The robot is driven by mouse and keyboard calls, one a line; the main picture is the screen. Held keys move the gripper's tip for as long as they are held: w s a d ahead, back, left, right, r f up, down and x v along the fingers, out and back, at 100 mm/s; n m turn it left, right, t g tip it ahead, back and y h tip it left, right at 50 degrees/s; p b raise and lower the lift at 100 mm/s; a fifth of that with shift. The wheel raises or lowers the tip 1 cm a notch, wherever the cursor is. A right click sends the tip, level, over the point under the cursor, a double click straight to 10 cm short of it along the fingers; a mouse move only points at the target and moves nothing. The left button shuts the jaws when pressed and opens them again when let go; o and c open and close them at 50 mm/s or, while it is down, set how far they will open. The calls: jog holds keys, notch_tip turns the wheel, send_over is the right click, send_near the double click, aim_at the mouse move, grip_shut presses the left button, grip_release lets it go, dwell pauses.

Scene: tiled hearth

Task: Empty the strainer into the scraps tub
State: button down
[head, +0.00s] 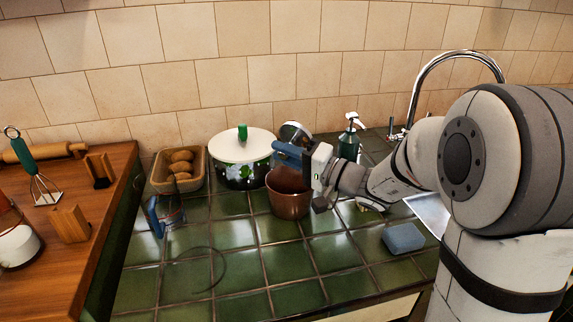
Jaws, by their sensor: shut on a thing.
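My gripper (311,166) is shut on a blue handle (288,151), which I take to be the strainer's. A round metal head (294,132), apparently the strainer's bowl, shows tilted just behind the handle; how they join is hard to see. The reddish-brown round tub (289,201), apparently the scraps tub, stands upright on the green tiled counter. My gripper is above its right rim, and the handle is over its opening. The gripper hides part of the tub, and I cannot see what is in the tub or the strainer.
A white-lidded pot (241,162) and a basket of rolls (179,171) stand left of the tub. A soap dispenser (349,143), blue sponge (403,238) and sink (430,212) are to the right. A blue object (155,216) stands at left. The front counter is mostly clear.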

jog(key=shift+w+f+n+b, duration=0.1)
jog(key=shift+f+n+b, duration=0.55)
jog(key=shift+b, duration=1.05)
jog(key=shift+f+n+b, duration=0.2)
jog(key=shift+n+b, duration=0.75)
jog(key=shift+b, duration=1.05)
jog(key=shift+r+n+b, duration=0.15)
jog(key=shift+n+b, duration=0.25)
jog(key=shift+n, duration=0.1)
jog(key=shift+g, duration=0.4)
